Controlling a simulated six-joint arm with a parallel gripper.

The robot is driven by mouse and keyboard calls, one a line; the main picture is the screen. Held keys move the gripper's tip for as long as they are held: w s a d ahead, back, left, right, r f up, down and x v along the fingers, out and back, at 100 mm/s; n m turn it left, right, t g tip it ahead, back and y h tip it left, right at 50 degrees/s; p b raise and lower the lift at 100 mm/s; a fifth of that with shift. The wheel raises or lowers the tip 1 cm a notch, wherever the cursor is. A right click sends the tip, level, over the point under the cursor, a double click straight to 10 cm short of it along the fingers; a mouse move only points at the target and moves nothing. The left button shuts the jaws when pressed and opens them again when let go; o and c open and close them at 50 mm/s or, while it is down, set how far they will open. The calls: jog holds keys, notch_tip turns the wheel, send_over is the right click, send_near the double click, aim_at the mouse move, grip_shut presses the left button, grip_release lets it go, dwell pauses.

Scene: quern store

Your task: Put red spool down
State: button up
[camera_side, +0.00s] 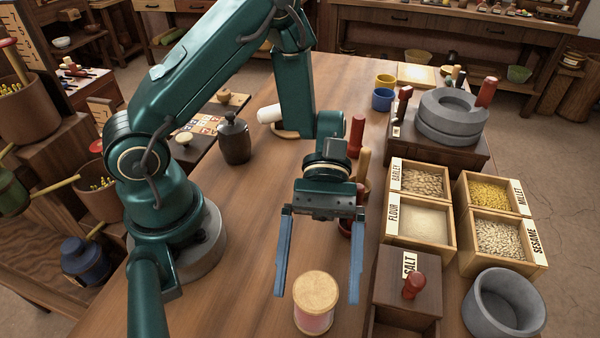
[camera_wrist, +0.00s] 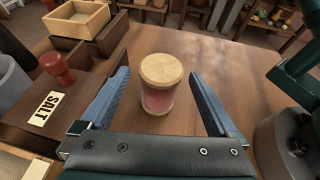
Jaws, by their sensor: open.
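The red spool (camera_side: 314,318) stands upright on the wooden table (camera_side: 240,260) near the front, with a pale round top and a pinkish-red body. It also shows in the wrist view (camera_wrist: 158,97), standing on the table top. My gripper (camera_side: 318,290) has its two blue fingers spread wide. In the wrist view my gripper (camera_wrist: 160,85) shows one finger on each side of the spool, with a clear gap on both sides. The fingers do not touch the spool.
A wooden salt box (camera_side: 408,285) with a red knob is close right of the spool. Grain boxes (camera_side: 420,220), a grey stone bowl (camera_side: 504,305) and a stone quern (camera_side: 450,115) stand further right. A dark jar (camera_side: 234,140) stands behind. The table left of the spool is clear.

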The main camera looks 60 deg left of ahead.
jog(key=v, duration=0.6)
jog(key=s+a+r+m+t+y, duration=0.1)
jog(key=a+r+m+t+y, duration=0.7)
jog(key=t, duration=0.5)
jog(key=a+m+y, duration=0.2)
jog(key=y, duration=0.1)
jog(key=shift+s+r+m+t, duration=0.3)
jog(key=shift+s+r+m, duration=0.05)
jog(key=shift+s+m, duration=0.05)
